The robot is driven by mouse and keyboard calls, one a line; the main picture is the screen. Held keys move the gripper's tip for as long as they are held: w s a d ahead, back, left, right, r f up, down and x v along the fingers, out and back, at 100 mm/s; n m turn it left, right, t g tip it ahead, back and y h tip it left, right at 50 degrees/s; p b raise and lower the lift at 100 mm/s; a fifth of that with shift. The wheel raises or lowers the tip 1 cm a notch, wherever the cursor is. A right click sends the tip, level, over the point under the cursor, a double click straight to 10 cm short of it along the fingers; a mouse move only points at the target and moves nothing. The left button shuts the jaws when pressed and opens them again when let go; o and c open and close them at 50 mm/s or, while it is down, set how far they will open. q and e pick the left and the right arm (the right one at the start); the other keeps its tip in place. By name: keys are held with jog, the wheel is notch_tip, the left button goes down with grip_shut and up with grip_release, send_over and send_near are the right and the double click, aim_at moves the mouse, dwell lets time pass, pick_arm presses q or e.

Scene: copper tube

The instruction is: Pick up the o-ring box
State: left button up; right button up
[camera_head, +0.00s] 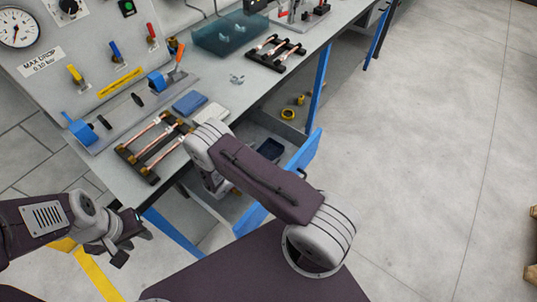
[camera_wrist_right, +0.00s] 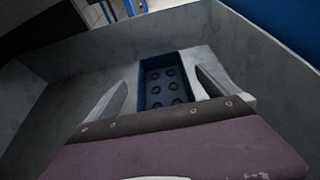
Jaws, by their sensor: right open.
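The o-ring box is a small open blue box (camera_wrist_right: 149,97) with several black rings inside, lying on the floor of a grey drawer (camera_wrist_right: 75,105). In the right wrist view my right gripper (camera_wrist_right: 160,92) is open, with one finger at each side of the box in the picture. I cannot tell how far above the box the fingertips are. In the head view a dark blue box (camera_head: 270,149) shows in the drawer beyond my right arm, which hides much of the drawer. My left gripper (camera_head: 132,247) looks open and empty, left of the drawer and in front of the bench.
The drawer's blue front (camera_head: 305,152) and grey walls surround the right gripper closely. The bench top (camera_head: 240,92) above carries copper tube racks (camera_head: 150,150), a blue block (camera_head: 189,102) and a translucent tray (camera_head: 224,36).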

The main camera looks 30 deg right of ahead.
aim_at(277, 146)
jog(key=x, duration=0.6)
jog(key=shift+s+a+f, duration=0.1)
jog(key=shift+s+f, duration=0.1)
jog(key=shift+f, duration=0.1)
jog(key=shift+r, duration=0.15)
jog(key=c, duration=1.5)
